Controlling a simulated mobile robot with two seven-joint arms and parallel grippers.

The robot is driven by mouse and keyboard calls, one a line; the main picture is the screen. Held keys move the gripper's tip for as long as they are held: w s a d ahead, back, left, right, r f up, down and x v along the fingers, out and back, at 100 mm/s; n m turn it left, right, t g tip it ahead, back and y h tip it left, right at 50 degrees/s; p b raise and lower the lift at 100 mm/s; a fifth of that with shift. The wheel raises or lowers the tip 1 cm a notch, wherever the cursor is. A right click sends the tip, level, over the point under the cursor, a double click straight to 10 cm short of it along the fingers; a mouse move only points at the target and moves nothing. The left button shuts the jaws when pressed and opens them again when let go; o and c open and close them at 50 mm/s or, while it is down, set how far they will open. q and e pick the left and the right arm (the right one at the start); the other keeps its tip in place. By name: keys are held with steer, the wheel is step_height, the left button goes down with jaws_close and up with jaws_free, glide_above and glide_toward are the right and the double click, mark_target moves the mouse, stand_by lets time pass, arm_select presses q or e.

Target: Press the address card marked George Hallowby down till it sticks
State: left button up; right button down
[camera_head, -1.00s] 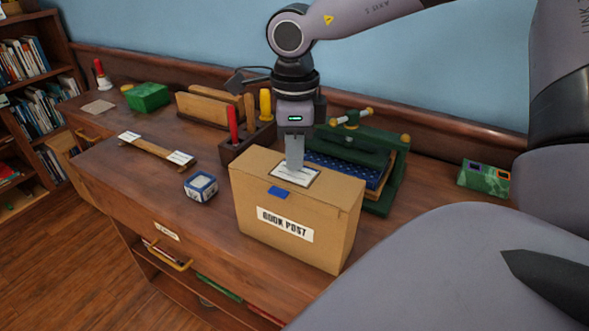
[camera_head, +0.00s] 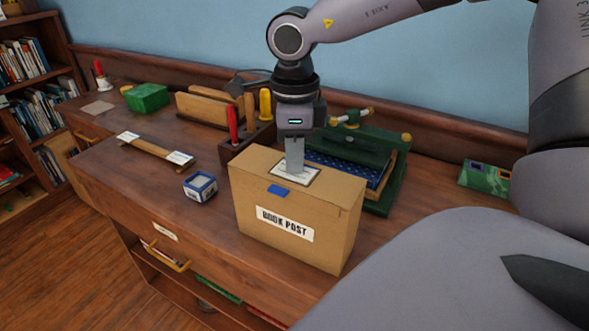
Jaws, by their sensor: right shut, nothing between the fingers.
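A white address card (camera_head: 309,176) with a dark border lies flat on top of a brown cardboard box (camera_head: 248,207) labelled BOOK POST. Its writing is too small to read and partly hidden by my gripper. My right gripper (camera_head: 294,173) is shut and empty, pointing straight down with its fingertips at the card, apparently touching it. My left gripper is not in view.
A small blue-and-white box (camera_head: 200,187) stands left of the cardboard box. A wooden strip with white cards (camera_head: 155,149) lies farther left. A tool holder (camera_head: 237,150) and a green press (camera_head: 385,150) stand close behind. The desk's front left is clear.

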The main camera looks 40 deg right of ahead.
stand_by(0.3)
step_height(320, 180, up, 7)
steer(key=p, duration=0.4)
stand_by(0.4)
stand_by(0.5)
